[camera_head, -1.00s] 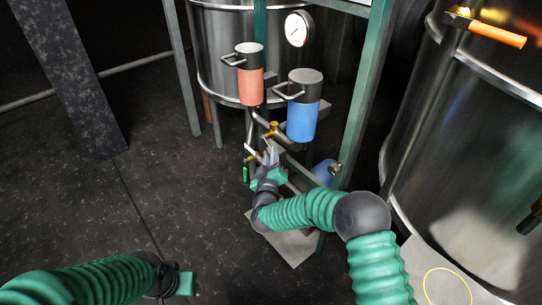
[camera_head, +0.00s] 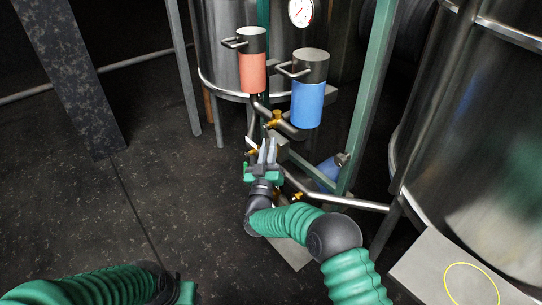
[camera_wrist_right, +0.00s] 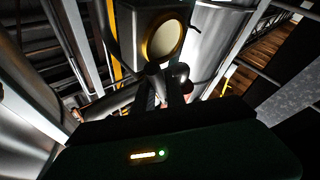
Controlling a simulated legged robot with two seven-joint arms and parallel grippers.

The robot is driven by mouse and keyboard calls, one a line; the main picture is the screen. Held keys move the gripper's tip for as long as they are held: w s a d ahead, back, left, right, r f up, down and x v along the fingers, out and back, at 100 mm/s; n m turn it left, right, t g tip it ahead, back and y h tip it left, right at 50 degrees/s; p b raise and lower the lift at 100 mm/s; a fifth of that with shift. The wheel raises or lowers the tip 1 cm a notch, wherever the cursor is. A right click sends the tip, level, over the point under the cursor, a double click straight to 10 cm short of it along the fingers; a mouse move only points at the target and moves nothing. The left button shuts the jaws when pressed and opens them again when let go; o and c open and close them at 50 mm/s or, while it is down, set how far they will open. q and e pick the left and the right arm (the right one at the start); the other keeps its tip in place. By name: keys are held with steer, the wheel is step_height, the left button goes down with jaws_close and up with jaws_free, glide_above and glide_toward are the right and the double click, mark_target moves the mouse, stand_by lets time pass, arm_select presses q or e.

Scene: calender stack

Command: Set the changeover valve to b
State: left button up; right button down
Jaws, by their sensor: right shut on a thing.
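In the head view my right gripper (camera_head: 267,151) points up into the pipework below the red and blue canisters. Its two grey fingers are close together, shut on what looks like the changeover valve's handle, which they largely hide. In the right wrist view the fingers (camera_wrist_right: 165,88) meet at a rounded grey piece, in front of a box with a round, brass-rimmed pale face (camera_wrist_right: 163,40). I cannot read any a or b mark. A brass valve fitting (camera_head: 276,117) sits on the pipe just above the gripper. My left gripper (camera_head: 183,291) is low at the left, cut by the frame edge.
A red canister (camera_head: 252,73) and a blue canister (camera_head: 307,104) hang above the valve. A green post (camera_head: 372,90) and a slanting pipe (camera_head: 345,203) stand close right of my right arm. A large steel tank (camera_head: 475,150) fills the right. Dark floor (camera_head: 170,180) is clear at left.

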steer(key=shift+w+a+f+m+t+b, duration=0.15)
steer(key=shift+a+f+m+t+b, duration=0.2)
steer(key=shift+f+b, duration=0.25)
arm_select(q)
steer(key=x, duration=0.3)
steer(key=shift+s+b, duration=0.35)
steer(key=shift+b, duration=0.05)
arm_select(e)
steer(key=shift+w+r+m+h, duration=0.15)
steer(key=shift+m+h, duration=0.3)
steer(key=shift+h, duration=0.05)
steer(key=c, duration=1.5)
jaws_free()
steer(key=shift+c, duration=0.2)
steer(key=shift+o, duration=0.8)
steer(key=shift+r, duration=0.2)
